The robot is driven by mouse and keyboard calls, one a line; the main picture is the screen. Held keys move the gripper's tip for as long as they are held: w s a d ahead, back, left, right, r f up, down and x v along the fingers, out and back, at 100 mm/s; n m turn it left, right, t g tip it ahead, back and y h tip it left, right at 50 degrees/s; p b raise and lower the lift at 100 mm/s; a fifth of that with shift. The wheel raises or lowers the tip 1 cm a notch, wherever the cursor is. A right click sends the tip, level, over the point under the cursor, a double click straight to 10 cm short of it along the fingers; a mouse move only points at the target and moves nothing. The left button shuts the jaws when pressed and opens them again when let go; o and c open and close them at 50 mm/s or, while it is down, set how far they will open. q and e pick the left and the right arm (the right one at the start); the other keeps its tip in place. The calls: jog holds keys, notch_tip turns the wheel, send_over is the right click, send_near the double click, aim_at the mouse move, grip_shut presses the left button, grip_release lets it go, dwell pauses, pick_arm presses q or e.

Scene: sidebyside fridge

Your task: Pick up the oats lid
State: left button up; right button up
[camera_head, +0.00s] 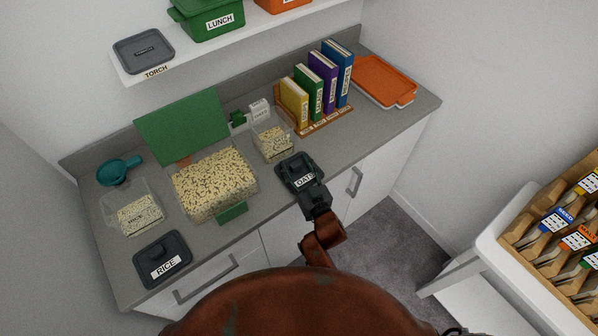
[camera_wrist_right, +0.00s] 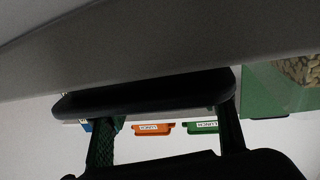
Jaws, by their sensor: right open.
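The oats lid (camera_head: 294,166) is dark grey with a white OATS label and lies near the counter's front edge. My right gripper (camera_head: 310,187) reaches it from the front and partly covers it. In the right wrist view the lid (camera_wrist_right: 145,93) shows as a dark slab, with the two fingers of my right gripper (camera_wrist_right: 167,115) apart near its two ends. I cannot tell whether the fingers touch it. The gripper is open. My left gripper is not in view.
An open clear container (camera_head: 272,142) stands just behind the lid. A large filled container (camera_head: 213,188) with a green lid (camera_head: 182,125) raised behind it is left. The rice lid (camera_head: 162,260) lies front left.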

jog(key=shift+w, duration=0.2)
jog(key=shift+c, duration=0.5)
jog(key=c, duration=1.2)
